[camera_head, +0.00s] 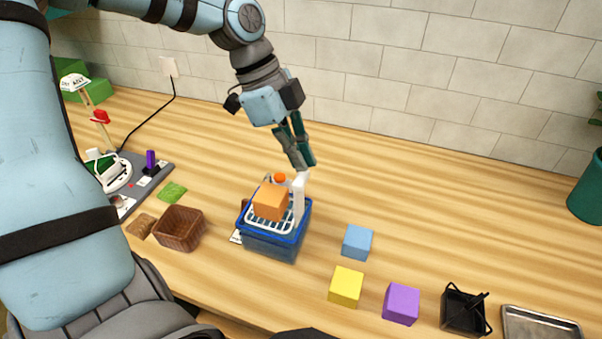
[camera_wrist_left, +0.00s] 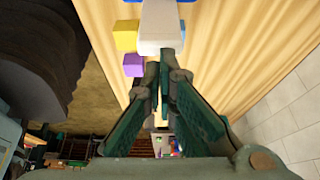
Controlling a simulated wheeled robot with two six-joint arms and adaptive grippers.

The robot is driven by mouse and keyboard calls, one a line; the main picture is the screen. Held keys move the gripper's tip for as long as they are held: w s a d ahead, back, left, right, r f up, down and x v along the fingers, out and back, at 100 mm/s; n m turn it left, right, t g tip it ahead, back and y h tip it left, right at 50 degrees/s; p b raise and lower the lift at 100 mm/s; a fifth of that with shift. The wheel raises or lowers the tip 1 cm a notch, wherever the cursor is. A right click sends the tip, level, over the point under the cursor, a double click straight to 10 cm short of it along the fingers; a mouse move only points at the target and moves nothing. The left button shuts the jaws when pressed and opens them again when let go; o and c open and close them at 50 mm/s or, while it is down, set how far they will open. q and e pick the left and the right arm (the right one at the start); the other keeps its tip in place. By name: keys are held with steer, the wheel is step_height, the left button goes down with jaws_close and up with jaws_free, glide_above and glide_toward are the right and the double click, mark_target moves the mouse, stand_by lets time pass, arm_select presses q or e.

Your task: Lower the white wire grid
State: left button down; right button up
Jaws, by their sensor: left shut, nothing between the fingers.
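The white wire grid (camera_head: 262,222) sits in the top of a blue bin (camera_head: 268,245), with an orange cube (camera_head: 270,201) on it. A white upright handle (camera_head: 298,197) stands at the grid's right side. My left gripper (camera_head: 305,164) is shut and empty, just above the top of this handle. In the left wrist view the shut fingertips (camera_wrist_left: 165,68) are close to the white handle (camera_wrist_left: 162,28); I cannot tell whether they touch it. My right gripper is not in view.
Blue (camera_head: 357,242), yellow (camera_head: 346,286) and purple (camera_head: 401,303) cubes lie right of the bin. A black basket (camera_head: 463,311) and metal tray (camera_head: 540,326) are further right. A brown basket (camera_head: 178,229) is left. The table behind the cubes is clear.

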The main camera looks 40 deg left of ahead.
mark_target(300, 175)
arm_select(q)
steer(key=shift+f, duration=0.15)
steer(key=shift+f+b, duration=1.9)
steer(key=shift+b, duration=0.05)
steer(key=shift+f+b, duration=1.45)
steer(key=shift+f, duration=0.05)
steer(key=shift+f+b, duration=0.85)
steer(key=shift+f, duration=0.05)
step_height(300, 175, up, 5)
steer(key=p, duration=0.4)
steer(key=shift+r, duration=0.2)
steer(key=shift+f, duration=0.1)
